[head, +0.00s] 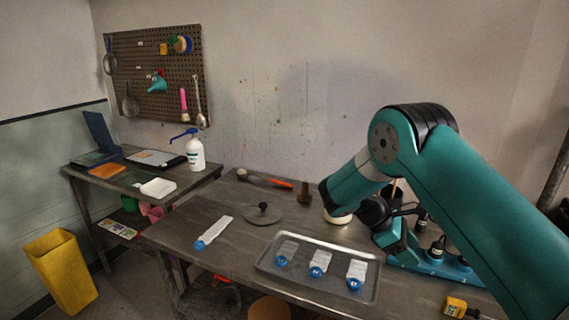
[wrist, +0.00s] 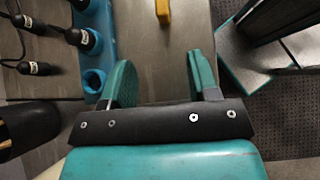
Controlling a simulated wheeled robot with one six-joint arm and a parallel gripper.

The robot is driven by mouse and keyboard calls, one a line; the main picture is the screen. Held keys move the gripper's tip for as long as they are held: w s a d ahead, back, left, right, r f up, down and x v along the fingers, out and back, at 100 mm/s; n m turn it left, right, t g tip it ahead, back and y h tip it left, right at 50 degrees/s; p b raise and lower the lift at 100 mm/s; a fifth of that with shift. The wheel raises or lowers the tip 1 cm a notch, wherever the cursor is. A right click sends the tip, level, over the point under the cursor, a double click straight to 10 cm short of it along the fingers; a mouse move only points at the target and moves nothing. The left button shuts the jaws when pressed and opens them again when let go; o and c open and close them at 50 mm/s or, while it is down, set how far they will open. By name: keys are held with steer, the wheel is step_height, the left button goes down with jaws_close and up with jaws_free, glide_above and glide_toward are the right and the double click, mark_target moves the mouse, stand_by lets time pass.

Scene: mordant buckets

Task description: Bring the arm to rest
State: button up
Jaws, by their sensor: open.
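My teal arm reaches in from the right side of the head view, bent at a high elbow, with its forearm angled down to the table. My gripper (wrist: 162,80) is open in the wrist view, its two teal fingers spread with nothing between them. In the head view my gripper (head: 396,238) hangs over the right part of the table, beside the blue rack (head: 432,266). In the wrist view the blue rack (wrist: 94,50) lies to the left of the fingers. The forearm and wrist hide part of the table behind them.
A yellow object (head: 456,306) lies at the front right.

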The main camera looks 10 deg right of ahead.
steer(key=s+a+r+m+t+y+b, duration=0.15)
steer(key=s+a+r+t+y, duration=0.3)
steer(key=a+r, duration=0.5)
steer(key=s+a+r+m+y, duration=0.1)
steer(key=s+a+r+y, duration=0.1)
steer(key=s+a, duration=0.2)
steer(key=s+a+r+m+y, duration=0.1)
steer(key=s+a+r+y, duration=0.2)
steer(key=s, duration=0.7)
steer(key=s+a+r+m+y, duration=0.1)
steer(key=s+a+r+y, duration=0.1)
steer(key=s+a, duration=0.3)
steer(key=s+y+b, duration=0.1)
steer(key=s, duration=0.1)
steer(key=shift+s+r, duration=0.3)
steer(key=shift+s, duration=0.1)
steer(key=shift+t, duration=0.25)
steer(key=shift+c, duration=1.2)
